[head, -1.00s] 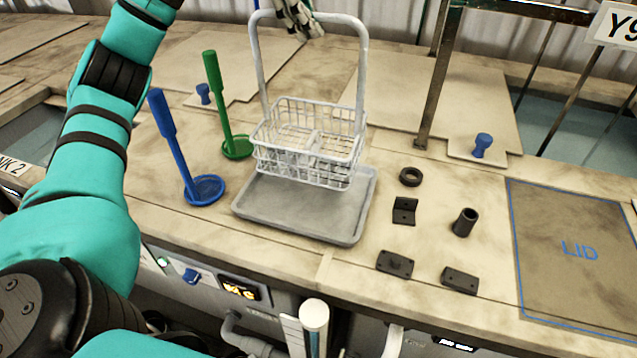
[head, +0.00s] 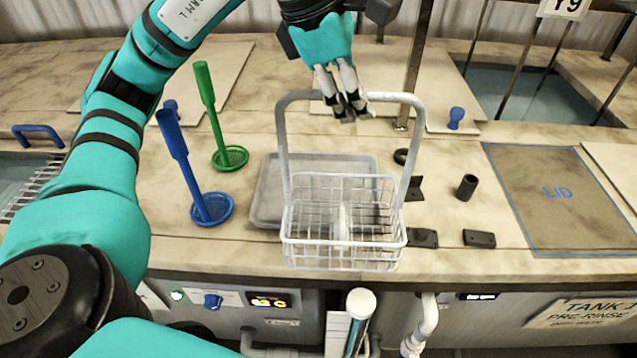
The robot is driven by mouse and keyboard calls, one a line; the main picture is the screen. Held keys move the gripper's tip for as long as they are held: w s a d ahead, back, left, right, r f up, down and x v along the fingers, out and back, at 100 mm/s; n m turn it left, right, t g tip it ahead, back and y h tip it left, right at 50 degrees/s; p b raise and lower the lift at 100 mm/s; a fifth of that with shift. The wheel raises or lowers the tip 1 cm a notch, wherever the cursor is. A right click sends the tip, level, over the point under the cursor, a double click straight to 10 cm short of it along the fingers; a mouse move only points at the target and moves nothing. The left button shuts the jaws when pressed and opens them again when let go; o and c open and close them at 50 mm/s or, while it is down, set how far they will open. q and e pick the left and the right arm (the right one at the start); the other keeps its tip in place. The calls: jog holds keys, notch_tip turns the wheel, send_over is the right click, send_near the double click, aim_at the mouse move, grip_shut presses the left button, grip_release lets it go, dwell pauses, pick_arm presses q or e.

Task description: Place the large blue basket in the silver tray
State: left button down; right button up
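My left gripper (head: 345,108) is shut on the top bar of the tall handle of a white wire basket (head: 343,225). The basket hangs upright and looks off the counter, in front of the grey-silver tray (head: 266,190), hiding much of it. The visible part of the tray is empty. No large basket that is plainly blue shows. A small round blue strainer (head: 212,209) with a long upright handle stands left of the tray. A blue handle (head: 38,132) shows by a wire rack in the tank at the left edge. My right gripper is out of view.
A green strainer (head: 230,158) stands behind the blue one. Several black parts, such as a tube (head: 466,187) and a block (head: 479,238), lie right of the basket. A lid outline (head: 560,230) marks the right counter. A metal post (head: 418,70) stands behind.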

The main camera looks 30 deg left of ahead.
pick_arm(q)
jog(key=shift+w+a, duration=0.1)
jog(key=w+a+f+b, duration=0.1)
jog(key=w+a+f, duration=0.4)
jog(key=w+a, duration=0.5)
jog(key=shift+w+a, duration=0.15)
jog(key=shift+a, duration=0.75)
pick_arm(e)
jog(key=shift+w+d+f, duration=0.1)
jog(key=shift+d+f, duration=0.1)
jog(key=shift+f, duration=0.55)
pick_arm(q)
jog(key=shift+f+b, duration=0.15)
jog(key=shift+b, duration=0.2)
jog(key=c, duration=1.5)
grip_release()
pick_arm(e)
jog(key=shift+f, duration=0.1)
